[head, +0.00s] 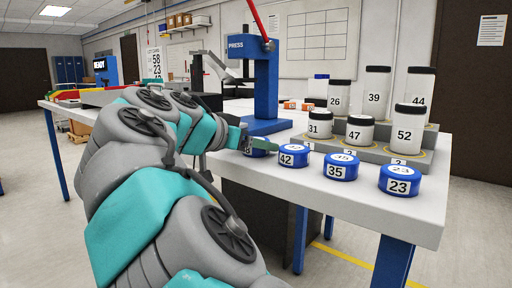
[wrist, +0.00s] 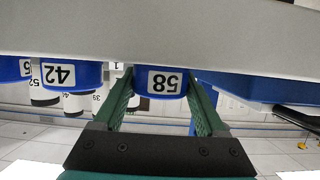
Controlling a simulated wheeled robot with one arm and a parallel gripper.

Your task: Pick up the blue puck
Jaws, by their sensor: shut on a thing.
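A blue puck labelled 58 (wrist: 162,84) sits between the two green fingers of my gripper (wrist: 161,95) in the wrist view, which shows the scene upside down. The fingers are shut on its sides. In the head view, my gripper (head: 258,145) is at the table's front edge and mostly hides this puck (head: 254,153). The puck appears at table height; I cannot tell whether it touches the top. More blue pucks stand in a row to its right: 42 (head: 293,159), 35 (head: 341,171) and 23 (head: 399,185).
The white table (head: 430,215) carries a stepped grey stand with several black-lidded jars, such as jar 52 (head: 408,134). A blue press (head: 266,90) with a red lever rises just behind my gripper. Small orange items (head: 290,105) lie farther back.

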